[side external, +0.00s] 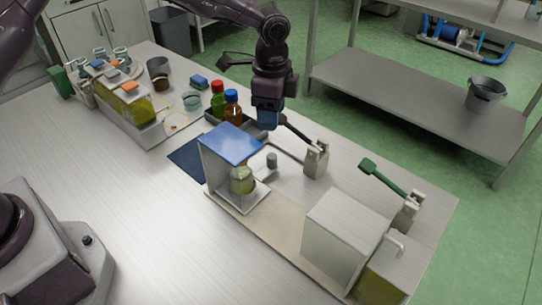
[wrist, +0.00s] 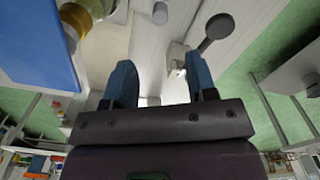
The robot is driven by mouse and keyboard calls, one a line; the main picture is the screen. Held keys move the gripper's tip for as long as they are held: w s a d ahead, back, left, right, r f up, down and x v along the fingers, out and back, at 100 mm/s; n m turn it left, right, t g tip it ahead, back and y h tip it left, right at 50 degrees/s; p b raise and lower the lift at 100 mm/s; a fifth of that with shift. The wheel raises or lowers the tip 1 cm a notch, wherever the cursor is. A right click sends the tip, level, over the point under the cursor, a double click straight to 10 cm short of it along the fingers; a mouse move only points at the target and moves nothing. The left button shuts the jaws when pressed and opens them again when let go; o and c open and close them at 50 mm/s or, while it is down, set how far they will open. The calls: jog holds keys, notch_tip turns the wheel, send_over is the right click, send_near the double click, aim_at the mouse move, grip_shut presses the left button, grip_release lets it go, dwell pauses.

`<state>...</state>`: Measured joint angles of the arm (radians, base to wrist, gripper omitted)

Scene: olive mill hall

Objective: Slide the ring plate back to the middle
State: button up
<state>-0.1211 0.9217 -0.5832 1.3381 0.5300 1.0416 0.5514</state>
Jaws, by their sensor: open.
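I cannot say for certain which piece is the ring plate. A small pale flat piece with a thin ring-like outline (side external: 173,125) lies on the table beside the long tray in the side view. A jar of yellow-green liquid (side external: 242,181) stands on a pale base under a blue-topped stand (side external: 230,144). The blue top (wrist: 35,45) and part of the jar (wrist: 100,42) also show in the wrist view. My gripper (side external: 267,122) hangs behind and right of the stand, pointing down. Its two blue fingers (wrist: 160,88) are apart, with nothing visible held between them.
A dark-handled tool sits in a beige holder (side external: 316,163) close right of my gripper. A green paddle (side external: 384,178) and a white box (side external: 345,228) stand farther right. Bottles (side external: 218,100) stand near a dark tray behind the stand. The table's left front is clear.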

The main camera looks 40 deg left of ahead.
aim_at(272, 155)
notch_tip(272, 155, down, 13)
jog(key=shift+r, duration=0.15)
dwell(0.4)
